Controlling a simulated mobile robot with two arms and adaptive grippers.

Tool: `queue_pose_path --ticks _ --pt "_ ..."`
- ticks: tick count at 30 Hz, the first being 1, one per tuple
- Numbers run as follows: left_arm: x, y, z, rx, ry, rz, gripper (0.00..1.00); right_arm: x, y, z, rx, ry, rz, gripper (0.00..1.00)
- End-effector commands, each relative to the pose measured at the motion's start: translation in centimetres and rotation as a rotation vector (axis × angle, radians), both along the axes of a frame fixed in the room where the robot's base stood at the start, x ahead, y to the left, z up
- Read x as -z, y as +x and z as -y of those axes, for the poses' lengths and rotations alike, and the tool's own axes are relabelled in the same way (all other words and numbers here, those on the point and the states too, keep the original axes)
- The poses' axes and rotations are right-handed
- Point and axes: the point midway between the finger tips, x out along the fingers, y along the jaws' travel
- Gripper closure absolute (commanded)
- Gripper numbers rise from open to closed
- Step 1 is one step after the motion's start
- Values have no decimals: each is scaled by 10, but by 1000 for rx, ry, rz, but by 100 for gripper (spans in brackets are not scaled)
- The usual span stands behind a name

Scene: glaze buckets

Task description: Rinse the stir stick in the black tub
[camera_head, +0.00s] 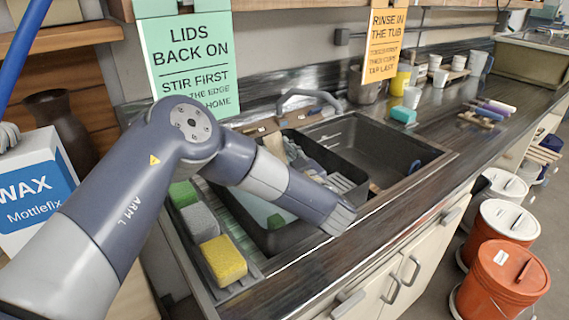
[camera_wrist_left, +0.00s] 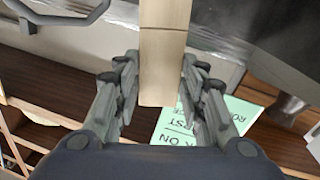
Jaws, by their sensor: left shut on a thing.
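In the left wrist view my left gripper (camera_wrist_left: 160,75) is shut on the pale wooden stir stick (camera_wrist_left: 165,60), with a finger on each side. The stick runs up out of the top of that view, so its far end is hidden. I cannot make out the stick in the head view, nor whether it touches the tub. My right gripper is not in view.
Sponges, one yellow (camera_head: 223,260), lie on the counter left of the sink. A faucet (camera_head: 310,100) stands behind the tub. Orange buckets (camera_head: 500,280) stand on the floor at right. A green sign (camera_head: 187,60) hangs behind my arm.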

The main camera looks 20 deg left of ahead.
Motion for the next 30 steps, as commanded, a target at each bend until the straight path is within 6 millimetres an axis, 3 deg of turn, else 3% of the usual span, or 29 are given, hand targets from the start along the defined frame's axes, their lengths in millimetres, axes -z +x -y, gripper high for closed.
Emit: queue_pose_path --ticks 11,30 --pt "-37 -4 -8 -7 4 3 96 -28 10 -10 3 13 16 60" --pt "-99 -14 -18 -9 4 3 96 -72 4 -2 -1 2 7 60"
